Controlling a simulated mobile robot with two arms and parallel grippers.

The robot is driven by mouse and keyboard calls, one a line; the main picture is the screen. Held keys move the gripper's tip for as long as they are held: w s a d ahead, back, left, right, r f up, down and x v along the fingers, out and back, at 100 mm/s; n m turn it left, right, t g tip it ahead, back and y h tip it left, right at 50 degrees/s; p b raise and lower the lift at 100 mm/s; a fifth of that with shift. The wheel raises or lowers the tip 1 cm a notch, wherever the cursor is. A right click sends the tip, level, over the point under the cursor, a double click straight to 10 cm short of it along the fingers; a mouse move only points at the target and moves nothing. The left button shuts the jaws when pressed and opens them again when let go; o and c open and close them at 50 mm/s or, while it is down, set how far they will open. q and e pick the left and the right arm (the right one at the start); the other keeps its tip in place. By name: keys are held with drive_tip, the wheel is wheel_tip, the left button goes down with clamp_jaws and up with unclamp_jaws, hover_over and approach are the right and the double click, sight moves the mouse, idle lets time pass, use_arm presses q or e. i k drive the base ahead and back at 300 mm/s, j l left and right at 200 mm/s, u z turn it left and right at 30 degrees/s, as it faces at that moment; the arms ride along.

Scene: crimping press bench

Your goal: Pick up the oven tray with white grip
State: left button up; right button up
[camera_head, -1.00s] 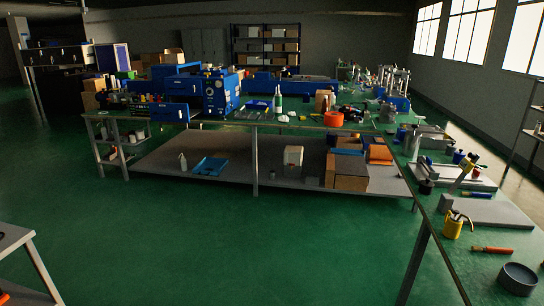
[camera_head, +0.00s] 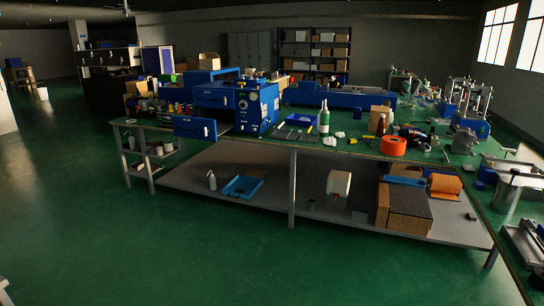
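I cannot make out for sure an oven tray with a white grip. A blue oven-like machine (camera_head: 262,107) stands on the green-topped bench. A blue panel (camera_head: 195,129) with a small pale mark like a grip sticks out low at its front left; I cannot tell if it is a door or a tray. A flat blue tray (camera_head: 243,187) lies on the bench's lower shelf, with no white grip to be seen. Neither of my grippers is in view.

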sight(278, 134)
drive_tip(key=i+j+u, duration=0.15)
drive_tip(key=i, duration=1.15)
drive_tip(key=i+j+u, duration=0.1)
drive_tip(key=i, duration=1.15)
drive_tip(key=i+z, duration=0.1)
drive_tip(key=i, duration=1.2)
drive_tip(key=i+j+z, duration=0.15)
drive_tip(key=i, duration=0.5)
drive_tip(key=i+j+z, duration=0.1)
drive_tip(key=i, duration=0.55)
